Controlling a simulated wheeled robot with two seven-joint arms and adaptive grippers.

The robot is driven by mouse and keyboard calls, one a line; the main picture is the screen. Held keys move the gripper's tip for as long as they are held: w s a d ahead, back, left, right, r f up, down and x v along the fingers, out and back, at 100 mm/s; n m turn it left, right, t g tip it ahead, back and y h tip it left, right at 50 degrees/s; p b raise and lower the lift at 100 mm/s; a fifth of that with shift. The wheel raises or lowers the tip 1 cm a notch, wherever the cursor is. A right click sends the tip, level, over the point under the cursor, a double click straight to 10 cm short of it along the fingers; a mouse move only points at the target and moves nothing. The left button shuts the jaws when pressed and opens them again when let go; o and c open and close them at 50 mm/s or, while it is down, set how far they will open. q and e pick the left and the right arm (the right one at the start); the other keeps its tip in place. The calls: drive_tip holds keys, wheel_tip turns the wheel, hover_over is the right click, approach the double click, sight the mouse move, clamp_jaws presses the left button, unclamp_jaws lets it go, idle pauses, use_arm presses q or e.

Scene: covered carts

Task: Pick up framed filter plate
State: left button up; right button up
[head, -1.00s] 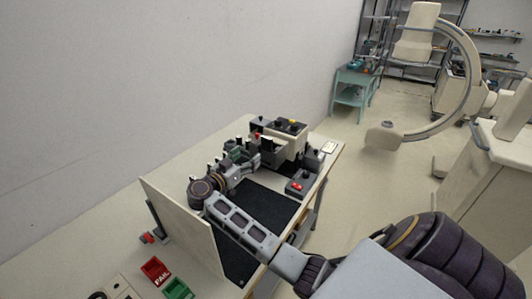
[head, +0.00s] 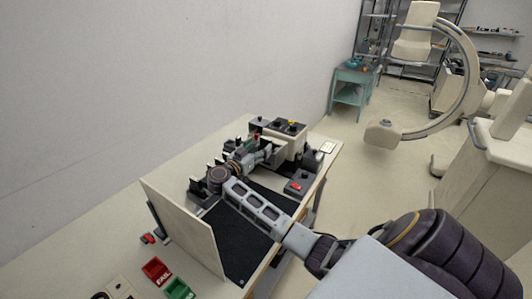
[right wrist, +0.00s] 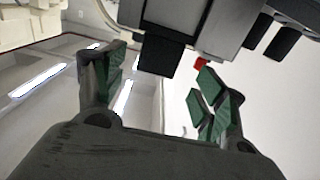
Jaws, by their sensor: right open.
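My right gripper (head: 256,158) is over the workbench, close in front of the grey and white device (head: 286,140). In the right wrist view its two green-padded fingers (right wrist: 160,88) are spread, with nothing held between them. Grey blocks with black ends (right wrist: 165,45) and a small red part (right wrist: 200,63) show just beyond the fingertips. I cannot make out a framed filter plate for certain; the gripper and device may hide it. My left gripper is not in view.
A black mat (head: 236,240) lies under my right forearm. An upright pale panel (head: 185,228) stands left of it. A grey box with a red button (head: 296,186) sits at the bench's right edge.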

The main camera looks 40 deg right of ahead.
sight(265, 142)
drive_tip(key=shift+d, duration=0.2)
drive_tip(key=shift+w, duration=0.1)
drive_tip(key=shift+p+x, duration=0.65)
drive_tip(key=shift+x, duration=1.95)
drive_tip(key=c, duration=1.5)
drive_tip(key=shift+o, duration=0.2)
drive_tip(key=shift+r, duration=0.15)
wheel_tip(265, 142, up, 18)
drive_tip(key=b, duration=0.2)
